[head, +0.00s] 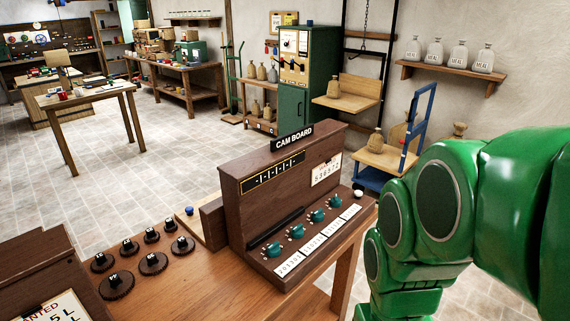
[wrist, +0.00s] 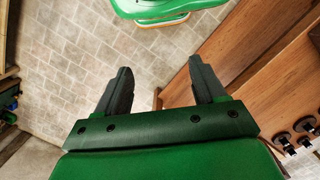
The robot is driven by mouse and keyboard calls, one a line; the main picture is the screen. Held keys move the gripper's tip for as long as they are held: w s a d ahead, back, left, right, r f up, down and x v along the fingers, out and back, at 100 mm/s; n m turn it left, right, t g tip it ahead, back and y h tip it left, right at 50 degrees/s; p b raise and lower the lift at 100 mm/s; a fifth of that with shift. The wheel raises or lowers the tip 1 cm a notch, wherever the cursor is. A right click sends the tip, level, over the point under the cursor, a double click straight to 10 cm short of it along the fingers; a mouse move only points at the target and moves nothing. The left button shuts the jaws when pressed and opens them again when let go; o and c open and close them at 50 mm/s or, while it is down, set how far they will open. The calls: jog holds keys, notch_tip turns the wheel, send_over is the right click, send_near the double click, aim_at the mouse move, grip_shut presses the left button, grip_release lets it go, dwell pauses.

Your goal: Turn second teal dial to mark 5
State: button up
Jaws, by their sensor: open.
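The cam board (head: 290,190) is a dark wooden console on a bench, with a row of several teal dials along its sloped front. The second teal dial from the left (head: 297,231) sits between the first dial (head: 273,249) and the third (head: 317,215). White number strips lie in front of the dials; the pointer settings are too small to read. My gripper (wrist: 160,64) is open and empty in the wrist view, with tiled floor between its fingers. No teal dial shows in that view. In the head view my green arm is at the right, apart from the dials, and the gripper is hidden.
Several dark round weights or knobs (head: 123,261) stand on the bench (head: 190,290) left of the board. A blue-topped knob (head: 189,210) is behind them. A blue trolley (head: 405,150) with sacks stands behind my arm. The wrist view shows a wooden bench edge (wrist: 250,75) at right.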

jog(key=w+a+r+n, duration=0.15)
jog(key=w+n, duration=0.45)
jog(key=w, duration=0.6)
jog(key=n+t, duration=0.2)
jog(key=n, duration=1.9)
send_over(297, 226)
notch_tip(297, 226, down, 9)
jog(key=shift+f, duration=4.05)
jog(key=shift+c, duration=0.3)
jog(key=c, duration=1)
